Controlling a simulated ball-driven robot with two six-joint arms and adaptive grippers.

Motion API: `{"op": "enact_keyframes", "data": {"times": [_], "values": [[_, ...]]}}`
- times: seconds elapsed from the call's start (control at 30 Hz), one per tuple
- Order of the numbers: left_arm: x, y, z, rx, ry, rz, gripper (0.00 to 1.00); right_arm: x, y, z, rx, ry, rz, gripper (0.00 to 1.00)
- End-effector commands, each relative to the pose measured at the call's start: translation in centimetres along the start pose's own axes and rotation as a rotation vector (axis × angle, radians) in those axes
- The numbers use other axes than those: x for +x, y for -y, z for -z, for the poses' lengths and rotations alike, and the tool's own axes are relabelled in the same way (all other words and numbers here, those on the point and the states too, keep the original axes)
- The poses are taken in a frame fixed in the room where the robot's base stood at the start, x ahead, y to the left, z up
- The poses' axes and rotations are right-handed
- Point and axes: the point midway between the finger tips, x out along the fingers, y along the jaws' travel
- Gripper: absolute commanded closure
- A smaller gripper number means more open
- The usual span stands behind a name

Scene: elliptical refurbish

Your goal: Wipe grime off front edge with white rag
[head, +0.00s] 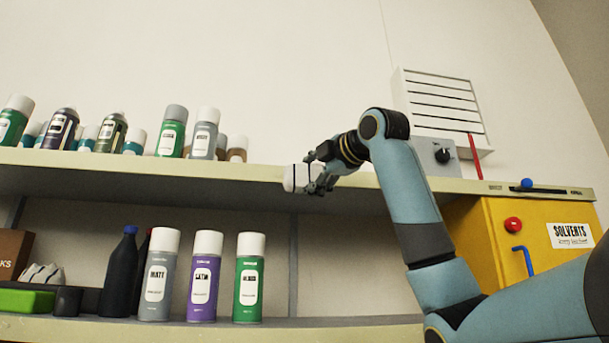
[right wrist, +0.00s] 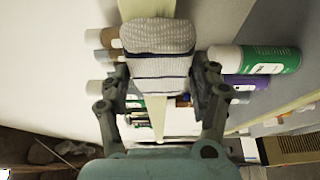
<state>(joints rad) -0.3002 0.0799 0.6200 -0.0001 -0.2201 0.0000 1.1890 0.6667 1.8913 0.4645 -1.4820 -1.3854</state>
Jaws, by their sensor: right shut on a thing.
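The white rag (right wrist: 158,62), with dark stripes, is between the fingers of my right gripper (right wrist: 160,85) in the right wrist view. In the head view my right gripper (head: 318,178) is shut on the rag (head: 295,178) at the front edge (head: 225,169) of the upper shelf. The rag overlaps the edge in both views; whether it presses on it I cannot tell. The edge strip also shows in the right wrist view (right wrist: 158,122). No grime is clear to see on the visible edge. My left gripper is in neither view.
Several spray cans and jars stand on the upper shelf, the nearest a grey can (head: 204,133). Below stand grey, purple (head: 205,278) and green cans and a dark bottle (head: 121,272). A yellow solvents cabinet (head: 540,245) stands right.

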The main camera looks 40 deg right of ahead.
Motion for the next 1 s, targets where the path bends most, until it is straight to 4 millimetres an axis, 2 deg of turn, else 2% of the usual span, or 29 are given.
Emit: {"op": "enact_keyframes", "data": {"times": [0.1,0.43,0.7,1.0], "values": [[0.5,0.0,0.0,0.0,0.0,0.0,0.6,-0.5,0.2,-1.3,-0.001,0.006,0.0,0.64],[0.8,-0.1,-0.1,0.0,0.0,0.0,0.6,-1.1,0.1,-2.6,-0.001,0.003,0.0,0.64],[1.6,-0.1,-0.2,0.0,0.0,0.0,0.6,-2.1,0.3,-4.9,-0.001,0.005,0.0,0.64],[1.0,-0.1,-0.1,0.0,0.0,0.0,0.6,-2.2,0.1,-5.4,-0.001,0.002,0.002,0.64]]}}
